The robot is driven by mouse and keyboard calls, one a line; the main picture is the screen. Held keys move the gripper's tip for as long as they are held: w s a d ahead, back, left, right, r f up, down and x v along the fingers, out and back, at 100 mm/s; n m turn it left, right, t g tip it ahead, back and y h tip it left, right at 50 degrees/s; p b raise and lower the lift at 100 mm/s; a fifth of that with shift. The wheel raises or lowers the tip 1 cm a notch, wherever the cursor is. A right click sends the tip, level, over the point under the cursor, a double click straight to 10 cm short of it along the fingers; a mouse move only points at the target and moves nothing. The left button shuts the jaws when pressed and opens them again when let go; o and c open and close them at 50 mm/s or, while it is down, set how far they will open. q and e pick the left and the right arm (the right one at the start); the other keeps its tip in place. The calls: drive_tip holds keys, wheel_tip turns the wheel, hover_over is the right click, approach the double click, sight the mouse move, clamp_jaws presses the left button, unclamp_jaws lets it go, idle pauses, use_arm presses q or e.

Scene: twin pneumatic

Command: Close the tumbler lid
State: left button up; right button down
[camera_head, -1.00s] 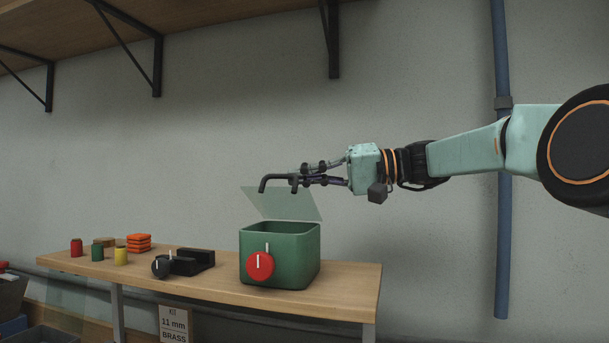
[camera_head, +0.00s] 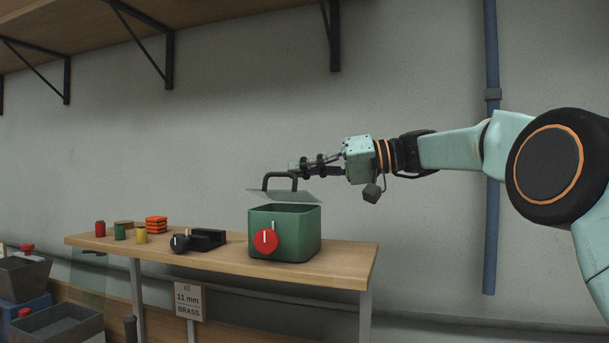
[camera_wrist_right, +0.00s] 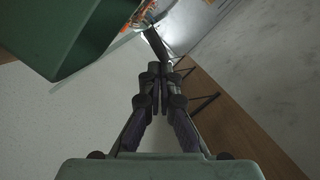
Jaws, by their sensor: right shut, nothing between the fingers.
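The tumbler is a green open-topped box (camera_head: 285,236) with a red knob (camera_head: 266,240) on its front, standing near the right end of the bench. Its pale see-through lid (camera_head: 310,197) is tilted to a shallow angle, its near edge raised above the rim. A dark bar handle (camera_head: 265,183) stands up from the lid. My right gripper (camera_head: 294,167) is shut and empty, its fingertips just above the handle; I cannot tell whether they touch it. In the wrist view, the shut fingers (camera_wrist_right: 154,72) point toward a dark bar, with the green box (camera_wrist_right: 75,38) at upper left.
The wooden bench (camera_head: 225,258) also holds a black block (camera_head: 207,238), a black knob (camera_head: 180,242), orange pieces (camera_head: 156,226) and small coloured cylinders to the left. A blue pipe (camera_head: 490,200) runs down the wall. A shelf with brackets hangs above.

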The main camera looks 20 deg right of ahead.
drive_tip(key=shift+s+a+f+n+b, duration=0.15)
drive_tip(key=shift+s+f+n+b, duration=0.2)
drive_tip(key=shift+b, duration=0.4)
drive_tip(key=shift+s+a+f+n+h+b, duration=0.1)
drive_tip(key=shift+a+f+n+h+b, duration=0.3)
drive_tip(key=shift+b, duration=0.85)
drive_tip(key=shift+s+d+f+n+t+b, duration=0.1)
drive_tip(key=shift+s+f+n+t+b, duration=0.2)
drive_tip(key=shift+b, duration=0.5)
drive_tip(key=shift+a+n+b, duration=0.2)
drive_tip(key=shift+n+b, duration=0.05)
drive_tip(key=shift+b, duration=0.05)
drive_tip(key=shift+d, duration=0.1)
drive_tip(key=shift+s, duration=0.1)
